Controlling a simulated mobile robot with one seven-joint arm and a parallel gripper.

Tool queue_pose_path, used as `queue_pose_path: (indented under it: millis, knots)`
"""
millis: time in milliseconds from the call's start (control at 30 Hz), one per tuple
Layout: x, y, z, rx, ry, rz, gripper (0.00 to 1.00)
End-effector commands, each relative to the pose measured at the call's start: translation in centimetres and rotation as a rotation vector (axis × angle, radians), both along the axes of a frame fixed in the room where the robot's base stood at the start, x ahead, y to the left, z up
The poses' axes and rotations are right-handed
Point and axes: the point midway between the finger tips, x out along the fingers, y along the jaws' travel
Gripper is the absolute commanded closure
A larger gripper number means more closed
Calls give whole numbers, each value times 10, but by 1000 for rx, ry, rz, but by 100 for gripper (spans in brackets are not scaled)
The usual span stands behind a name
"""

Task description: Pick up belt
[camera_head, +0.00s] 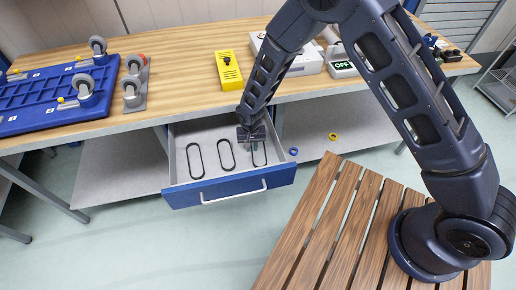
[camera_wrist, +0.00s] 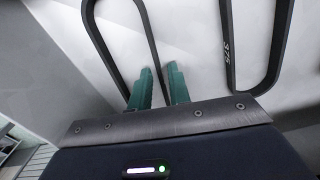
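Three dark loop belts lie in the open drawer (camera_head: 178,183): a left belt (camera_head: 188,160), a middle belt (camera_head: 220,153) and a right belt (camera_head: 265,156). My gripper (camera_head: 254,145) is down in the drawer at the right belt and hides part of it. In the wrist view, the two green fingers (camera_wrist: 160,85) are a small gap apart. One strand of a belt (camera_wrist: 147,30) runs down between them; its lower end is hidden by my gripper. Another belt (camera_wrist: 278,45), marked 375, lies to the right of the fingers.
The drawer's blue front has a pale handle (camera_head: 234,193). On the workbench (camera_head: 180,75) are a blue tray (camera_head: 40,95) with casters, a yellow box (camera_head: 228,70) and white devices. A yellow ring (camera_head: 333,136) and a blue ring (camera_head: 293,151) are right of the drawer.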

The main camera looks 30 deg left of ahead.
Motion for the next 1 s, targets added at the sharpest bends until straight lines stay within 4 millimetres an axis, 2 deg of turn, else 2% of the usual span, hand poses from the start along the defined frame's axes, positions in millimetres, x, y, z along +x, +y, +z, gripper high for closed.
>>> queue_pose_path:
  millis: [33, 100, 400, 567, 767, 1000]
  knots:
    - [0, 0, 0, 0, 0, 0, 92]
    - [0, 0, 0, 0, 0, 0, 100]
    - [0, 0, 0, 0, 0, 0, 100]
    - [0, 0, 7, 1, 0, 0, 100]
    - [0, 1, 37, 3, 0, 0, 100]
    - [0, 1, 95, 4, -1, 0, 100]
